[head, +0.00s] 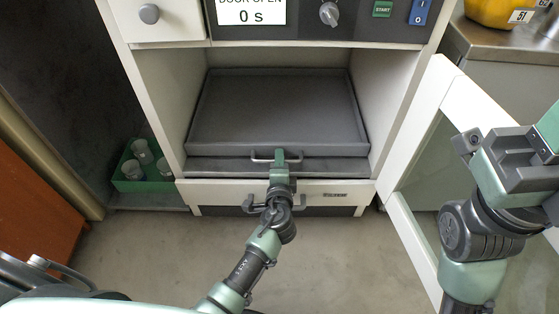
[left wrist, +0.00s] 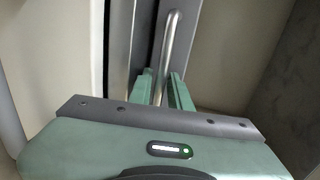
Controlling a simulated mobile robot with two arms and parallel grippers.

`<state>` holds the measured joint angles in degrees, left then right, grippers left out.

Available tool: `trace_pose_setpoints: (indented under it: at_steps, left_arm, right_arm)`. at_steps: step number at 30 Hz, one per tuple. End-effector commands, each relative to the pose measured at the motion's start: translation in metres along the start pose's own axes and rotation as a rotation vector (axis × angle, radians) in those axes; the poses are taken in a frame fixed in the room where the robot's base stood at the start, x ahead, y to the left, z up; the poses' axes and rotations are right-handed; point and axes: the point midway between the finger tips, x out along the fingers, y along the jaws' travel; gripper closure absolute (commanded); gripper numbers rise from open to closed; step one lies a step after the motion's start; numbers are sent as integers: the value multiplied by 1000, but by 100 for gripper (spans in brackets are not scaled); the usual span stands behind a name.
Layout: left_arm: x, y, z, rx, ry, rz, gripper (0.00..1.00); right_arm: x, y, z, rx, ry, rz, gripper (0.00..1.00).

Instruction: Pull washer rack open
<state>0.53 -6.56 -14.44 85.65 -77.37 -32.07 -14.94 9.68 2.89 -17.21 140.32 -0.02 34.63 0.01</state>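The grey washer rack (head: 275,108) is a shallow tray with raised edges inside the open white chamber, and it is empty. A metal bar handle (head: 258,156) is at its front edge, and the bar also shows upright in the left wrist view (left wrist: 171,45). My left gripper (head: 280,156) is at this handle. In the left wrist view its two green fingers (left wrist: 161,88) stand on either side of the bar, with narrow gaps seen beside it. Firm contact does not show. My right arm is at the right edge, and its fingers are not seen.
The white glazed door (head: 422,130) hangs open on the right. A white lower drawer (head: 222,190) is below the rack. A green crate (head: 125,184) with cups stands at the left. The floor in front (head: 150,250) is clear.

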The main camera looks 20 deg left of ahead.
Motion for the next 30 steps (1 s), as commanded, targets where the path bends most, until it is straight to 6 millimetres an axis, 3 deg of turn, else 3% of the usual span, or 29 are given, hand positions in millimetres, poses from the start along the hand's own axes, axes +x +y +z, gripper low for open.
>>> trace_pose_setpoints:
  at_steps: [2, 3, 4, 30]
  left_arm:
    - [0, 0, 0, 0, 0, 0, 84]
    - [0, 0, 0, 0, 0, 0, 95]
    - [0, 0, 0, 0, 0, 0, 100]
    - [-1, 0, 0, 0, 1, 1, 100]
  right_arm:
    - [0, 0, 0, 0, 0, 0, 67]
    - [0, 0, 0, 0, 0, 0, 67]
    - [0, 0, 0, 0, 0, 0, 67]
    - [0, 0, 0, 0, -1, 1, 67]
